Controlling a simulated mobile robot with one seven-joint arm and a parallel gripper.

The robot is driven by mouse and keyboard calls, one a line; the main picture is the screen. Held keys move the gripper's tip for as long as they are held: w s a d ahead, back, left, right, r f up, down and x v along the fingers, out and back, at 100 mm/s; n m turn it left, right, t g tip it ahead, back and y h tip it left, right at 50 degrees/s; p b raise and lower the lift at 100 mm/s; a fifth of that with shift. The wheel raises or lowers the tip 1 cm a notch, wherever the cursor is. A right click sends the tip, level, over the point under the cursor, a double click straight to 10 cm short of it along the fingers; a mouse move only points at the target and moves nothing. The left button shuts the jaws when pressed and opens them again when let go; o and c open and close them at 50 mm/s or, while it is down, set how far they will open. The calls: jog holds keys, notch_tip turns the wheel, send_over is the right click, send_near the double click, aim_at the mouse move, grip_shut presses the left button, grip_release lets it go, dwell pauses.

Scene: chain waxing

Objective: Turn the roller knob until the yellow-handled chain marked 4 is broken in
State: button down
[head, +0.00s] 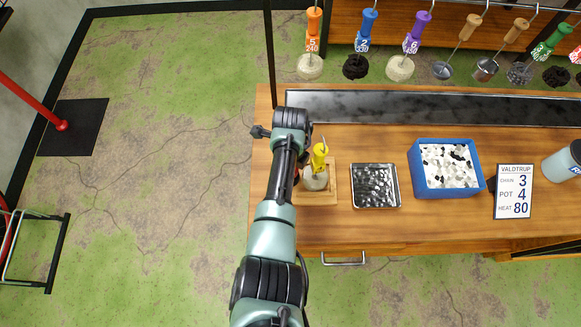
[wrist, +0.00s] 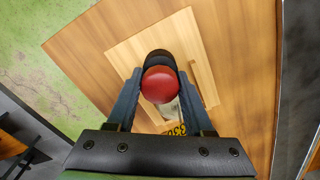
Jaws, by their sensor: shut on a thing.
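The red roller knob (wrist: 160,85) sits between the fingers of my gripper (wrist: 161,80) in the wrist view, and the gripper is shut on it. The yellow-handled chain (head: 319,155) stands at the wooden roller stand (head: 331,196), its pale coil low on the stand. The number on its tag cannot be read in the head view. Part of a yellow tag with dark print shows below the knob in the wrist view (wrist: 175,129). My arm hides the left side of the stand in the head view, and the gripper's fingers are not clear there.
A metal tray (head: 376,202) of dark pieces lies right of the stand. A blue box (head: 415,179) of white and black pieces and a VALDTRUP sign (head: 513,207) stand farther right. Several handled chains and tools hang along the back. A dark strip (head: 430,106) runs behind.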

aim_at(318, 161)
jog(key=n, duration=0.6)
jog(key=shift+n, duration=0.4)
jog(key=n, duration=0.8)
jog(key=shift+c, duration=1.2)
grip_release()
notch_tip(318, 161, up, 9)
jog(key=p, duration=0.8)
jog(key=shift+f, duration=0.2)
jog(key=shift+r+b, duration=0.3)
jog(key=shift+r, duration=0.4)
